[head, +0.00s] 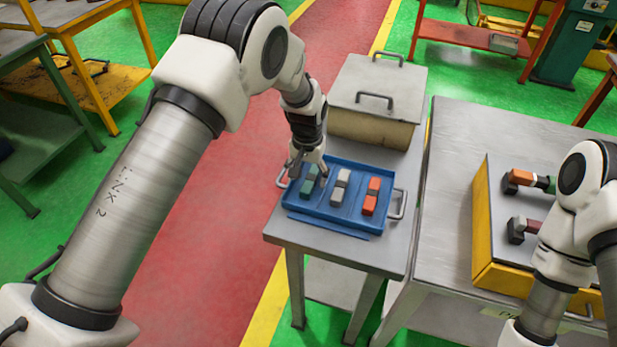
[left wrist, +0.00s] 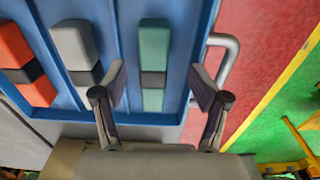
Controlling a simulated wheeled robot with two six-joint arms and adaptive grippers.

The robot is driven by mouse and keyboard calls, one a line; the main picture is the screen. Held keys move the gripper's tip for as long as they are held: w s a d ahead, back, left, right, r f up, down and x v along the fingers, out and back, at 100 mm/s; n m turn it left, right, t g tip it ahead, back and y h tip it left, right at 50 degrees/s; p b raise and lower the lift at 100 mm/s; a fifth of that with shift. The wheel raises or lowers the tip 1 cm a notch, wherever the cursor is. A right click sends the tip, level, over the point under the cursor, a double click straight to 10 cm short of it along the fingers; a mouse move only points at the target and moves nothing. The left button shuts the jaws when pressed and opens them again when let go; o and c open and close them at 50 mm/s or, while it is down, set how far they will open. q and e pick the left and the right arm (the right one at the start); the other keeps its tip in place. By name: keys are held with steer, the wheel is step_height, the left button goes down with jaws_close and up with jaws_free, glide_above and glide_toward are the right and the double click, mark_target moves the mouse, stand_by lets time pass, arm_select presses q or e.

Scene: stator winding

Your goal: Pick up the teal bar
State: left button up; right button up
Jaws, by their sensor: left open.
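The teal bar (head: 311,176) lies in the left compartment of the blue tray (head: 331,222), with a dark band around its middle. It also shows in the left wrist view (left wrist: 154,45). My left gripper (head: 307,170) is over that end of the tray and partly hides the bar. In the left wrist view, its open fingers (left wrist: 160,80) appear on either side of the bar, with nothing held between them. I cannot tell its exact height over the bar. My right arm shows at the right edge, but its gripper is out of view.
A white bar (head: 340,186) and an orange bar (head: 371,196) lie in the tray's other compartments. A lidded metal box (head: 375,85) stands behind the tray. On the right table, a yellow-sided box (head: 484,225) holds other coloured pieces (head: 523,180) near my right arm.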

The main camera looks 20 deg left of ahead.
arm_select(q)
steer(key=shift+w+d+f, duration=0.1)
steer(key=shift+d+f, duration=0.15)
steer(key=shift+f, duration=0.25)
steer(key=shift+a, duration=0.1)
steer(key=c, duration=0.6)
steer(key=shift+w, duration=0.1)
steer(key=c, duration=0.5)
steer(key=shift+d, duration=0.2)
jaws_close()
steer(key=shift+a, duration=0.1)
